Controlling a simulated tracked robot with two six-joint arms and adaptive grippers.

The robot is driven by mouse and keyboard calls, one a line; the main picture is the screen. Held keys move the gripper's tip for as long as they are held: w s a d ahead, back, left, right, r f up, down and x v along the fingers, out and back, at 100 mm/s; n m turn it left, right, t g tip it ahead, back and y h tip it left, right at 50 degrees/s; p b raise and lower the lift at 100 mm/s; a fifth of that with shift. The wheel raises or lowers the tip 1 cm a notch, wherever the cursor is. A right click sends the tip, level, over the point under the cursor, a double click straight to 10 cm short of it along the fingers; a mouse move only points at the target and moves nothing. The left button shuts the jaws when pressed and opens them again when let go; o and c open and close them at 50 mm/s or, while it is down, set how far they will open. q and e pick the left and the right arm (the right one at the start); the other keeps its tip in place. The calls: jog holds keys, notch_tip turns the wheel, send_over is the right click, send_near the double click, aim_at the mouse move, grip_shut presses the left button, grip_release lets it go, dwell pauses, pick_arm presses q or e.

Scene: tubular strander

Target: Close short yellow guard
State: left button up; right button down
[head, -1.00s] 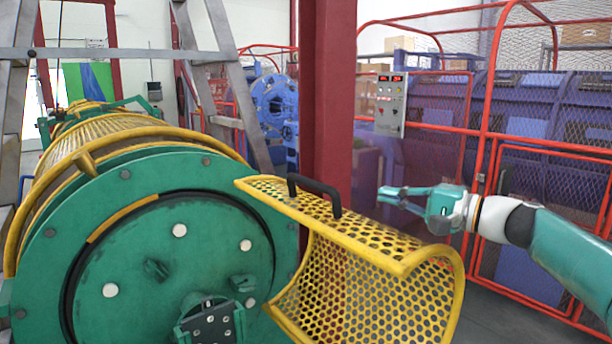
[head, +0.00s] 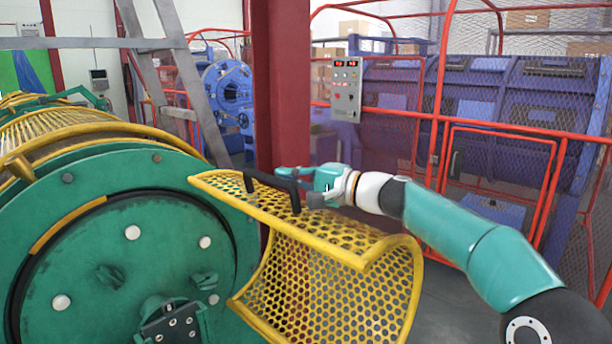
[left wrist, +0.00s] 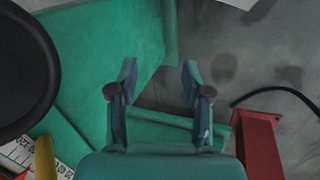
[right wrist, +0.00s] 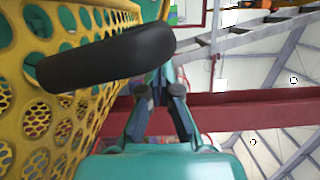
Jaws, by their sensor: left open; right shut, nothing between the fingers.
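The short yellow guard (head: 330,280) is a curved, perforated panel standing out to the right of the green round drum end (head: 120,260) in the head view. A black handle (head: 272,184) is fixed on its top face. My right gripper (head: 282,175) is at the handle's far side, shut with nothing between the fingers. In the right wrist view the handle (right wrist: 105,58) passes close beside the fingers (right wrist: 160,90), with the guard mesh (right wrist: 40,120) at left. My left gripper (left wrist: 155,75) is open and empty above a green surface, and is not in the head view.
A red column (head: 278,80) stands behind the guard. A control box (head: 346,90) and red mesh fencing (head: 480,130) are behind my right arm. A grey ladder-like frame (head: 150,60) stands at left. Grey floor is open at the lower right.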

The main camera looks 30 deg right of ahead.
jog(key=shift+s+a, duration=0.25)
jog(key=shift+a, duration=0.45)
